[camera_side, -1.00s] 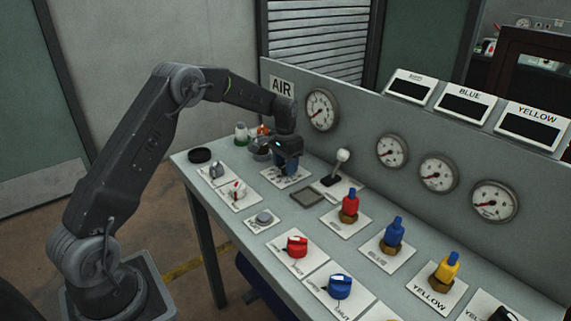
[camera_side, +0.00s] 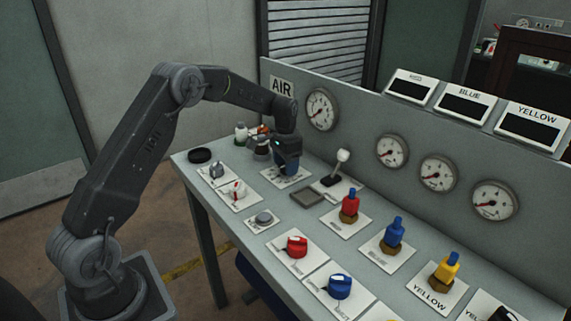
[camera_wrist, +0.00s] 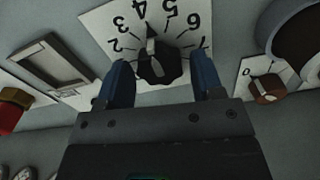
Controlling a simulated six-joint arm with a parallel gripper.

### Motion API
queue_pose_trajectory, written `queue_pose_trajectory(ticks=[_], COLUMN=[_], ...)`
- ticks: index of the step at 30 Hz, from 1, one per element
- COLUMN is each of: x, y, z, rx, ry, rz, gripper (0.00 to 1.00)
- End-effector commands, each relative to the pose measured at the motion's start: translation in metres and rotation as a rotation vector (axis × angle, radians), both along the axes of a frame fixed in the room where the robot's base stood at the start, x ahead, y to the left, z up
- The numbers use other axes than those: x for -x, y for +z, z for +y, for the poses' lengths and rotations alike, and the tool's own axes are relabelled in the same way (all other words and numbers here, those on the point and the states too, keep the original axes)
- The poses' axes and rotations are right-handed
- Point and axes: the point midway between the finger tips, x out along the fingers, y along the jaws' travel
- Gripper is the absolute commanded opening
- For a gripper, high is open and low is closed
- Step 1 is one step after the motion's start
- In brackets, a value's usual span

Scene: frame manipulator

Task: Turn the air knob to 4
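The black air knob (camera_wrist: 162,68) sits on a white dial plate (camera_wrist: 100,22) numbered in black, seen in the wrist view. In the side view my gripper (camera_side: 287,168) is low over the dial plate (camera_side: 273,177) and hides the knob. The air gauge (camera_side: 320,109) is on the panel behind; its reading is too small to tell.
A lever (camera_side: 341,162) stands right of my gripper. Small bottles (camera_side: 242,132) and a black round dish (camera_side: 199,155) lie to the left. Red (camera_side: 297,246) and blue (camera_side: 340,286) knobs are nearer the camera. The upright panel is close behind my gripper.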

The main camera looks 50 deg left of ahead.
Motion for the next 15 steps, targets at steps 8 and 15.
queue_pose_trajectory(ticks=[8,15], x=[0.0,0.0], y=[-0.001,0.013], z=[0.0,0.0], rx=[0.001,-0.001], ry=[0.0,0.0], rz=[0.002,-0.001], gripper=[0.73,0.73])
